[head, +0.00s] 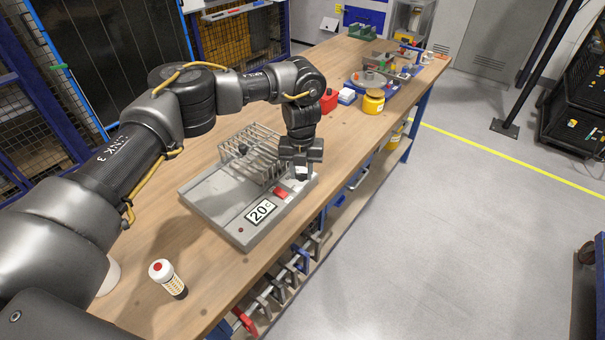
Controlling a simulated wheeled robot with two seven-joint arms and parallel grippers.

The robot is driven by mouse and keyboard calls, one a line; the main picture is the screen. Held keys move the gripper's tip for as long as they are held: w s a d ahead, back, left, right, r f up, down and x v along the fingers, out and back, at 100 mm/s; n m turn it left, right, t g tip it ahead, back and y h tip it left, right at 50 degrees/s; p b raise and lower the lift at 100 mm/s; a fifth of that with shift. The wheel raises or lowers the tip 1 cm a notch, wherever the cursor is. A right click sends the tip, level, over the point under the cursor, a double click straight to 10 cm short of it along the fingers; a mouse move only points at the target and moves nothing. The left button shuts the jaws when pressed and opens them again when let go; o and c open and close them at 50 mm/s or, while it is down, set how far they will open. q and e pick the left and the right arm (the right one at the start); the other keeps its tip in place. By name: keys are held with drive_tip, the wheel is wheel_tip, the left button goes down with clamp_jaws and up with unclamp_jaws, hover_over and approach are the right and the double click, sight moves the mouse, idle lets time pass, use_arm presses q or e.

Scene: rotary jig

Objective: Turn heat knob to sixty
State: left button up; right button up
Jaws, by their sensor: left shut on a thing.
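A grey heater unit (215,205) sits on the wooden bench, with a wire rack (250,150) on its back part. Its display (261,211) reads 20 °C. A red switch or button (281,193) lies beside the display, and a small red lamp (241,230) is near the front left corner. My left gripper (301,174) points down at the right end of the unit, shut on what appears to be the heat knob. The knob is mostly hidden by the fingers, so its pointer cannot be read. My right gripper does not show.
A white bottle with a red cap mark (161,271) stands on the bench at front left. A red block (329,101), a yellow jar (373,101) and other fixtures stand farther back. The bench edge runs close along the unit's right side.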

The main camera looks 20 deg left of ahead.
sight(301, 174)
use_arm(q)
drive_tip(key=shift+m, duration=0.3)
drive_tip(key=o, duration=1)
wheel_tip(301, 174, up, 11)
drive_tip(key=shift+f+b, duration=0.1)
drive_tip(key=shift+b, duration=0.4)
